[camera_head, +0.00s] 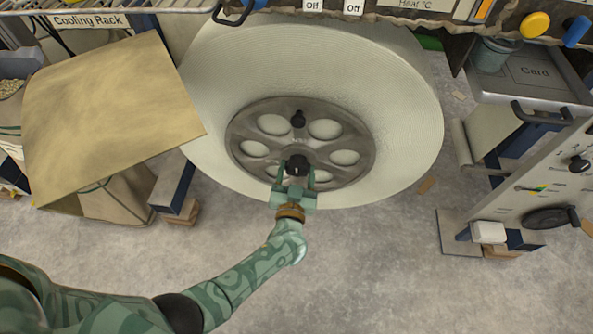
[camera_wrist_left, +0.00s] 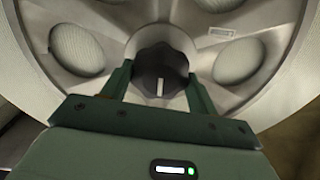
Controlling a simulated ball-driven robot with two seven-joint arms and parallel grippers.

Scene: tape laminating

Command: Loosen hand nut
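The hand nut is a black lobed knob (camera_head: 297,164) with a white mark, at the middle of the grey metal hub (camera_head: 255,115) of a large pale tape roll (camera_head: 400,110). It also shows in the left wrist view (camera_wrist_left: 161,68), facing the camera. My left gripper (camera_head: 296,174) is at the nut from below, with one green finger on each side of it. In the left wrist view the fingers (camera_wrist_left: 160,78) stand apart, and narrow gaps seem to show beside the nut. Contact is not clear. My right gripper is not in view.
A second, smaller black knob (camera_head: 298,119) sits higher on the hub. A tan board (camera_head: 100,100) on a box stands at the left. A machine panel with handles (camera_head: 545,190) stands at the right. The grey floor (camera_head: 380,270) below the roll is mostly clear.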

